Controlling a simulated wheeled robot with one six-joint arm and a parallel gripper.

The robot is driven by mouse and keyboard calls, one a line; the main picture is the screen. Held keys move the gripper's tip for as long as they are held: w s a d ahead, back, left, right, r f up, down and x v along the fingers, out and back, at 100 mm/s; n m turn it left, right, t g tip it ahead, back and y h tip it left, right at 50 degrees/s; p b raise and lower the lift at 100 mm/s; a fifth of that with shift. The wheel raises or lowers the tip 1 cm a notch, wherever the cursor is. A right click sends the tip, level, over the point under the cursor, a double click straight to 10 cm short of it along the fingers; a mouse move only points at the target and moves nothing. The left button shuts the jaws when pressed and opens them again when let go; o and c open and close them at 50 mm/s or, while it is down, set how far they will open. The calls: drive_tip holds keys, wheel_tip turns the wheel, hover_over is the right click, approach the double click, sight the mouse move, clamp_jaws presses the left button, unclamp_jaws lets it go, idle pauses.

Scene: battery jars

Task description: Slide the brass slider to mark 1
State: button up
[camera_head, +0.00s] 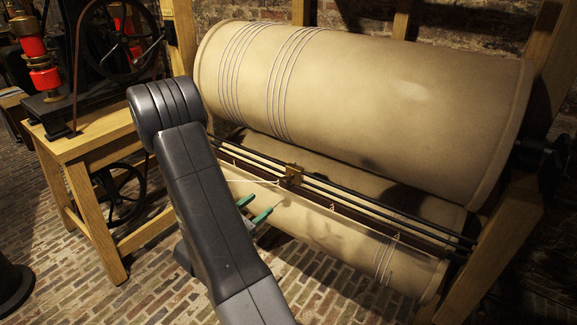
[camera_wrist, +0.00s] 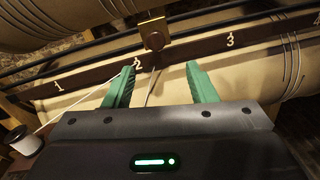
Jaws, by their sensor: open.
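The brass slider (camera_wrist: 155,36) sits on the dark rail just right of mark 2 (camera_wrist: 138,62) in the wrist view. It also shows in the head view (camera_head: 292,175), near the middle of the rail. Mark 1 (camera_wrist: 59,87) is a white numeral on the rail's left part, and mark 3 (camera_wrist: 230,39) is to the right. My gripper (camera_wrist: 163,75) has green fingers, spread apart and empty, below and in front of the slider. In the head view my gripper (camera_head: 252,208) shows beyond my arm, on the near side of the rail.
A large cloth-covered drum (camera_head: 370,100) lies above the rail, with a smaller roller (camera_head: 345,230) below it. A pale cord (camera_wrist: 60,118) runs near the left finger. Wooden posts (camera_head: 490,250) frame the machine. A wooden bench (camera_head: 90,145) with a wheeled machine stands at left.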

sight(282, 184)
drive_tip(key=x, duration=0.4)
drive_tip(key=p+x, duration=0.1)
drive_tip(key=x, duration=0.8)
drive_tip(key=shift+w+a+p, duration=0.15)
drive_tip(key=shift+w+p, duration=0.15)
drive_tip(key=shift+w, duration=0.2)
clamp_jaws()
drive_tip(key=shift+a, duration=0.1)
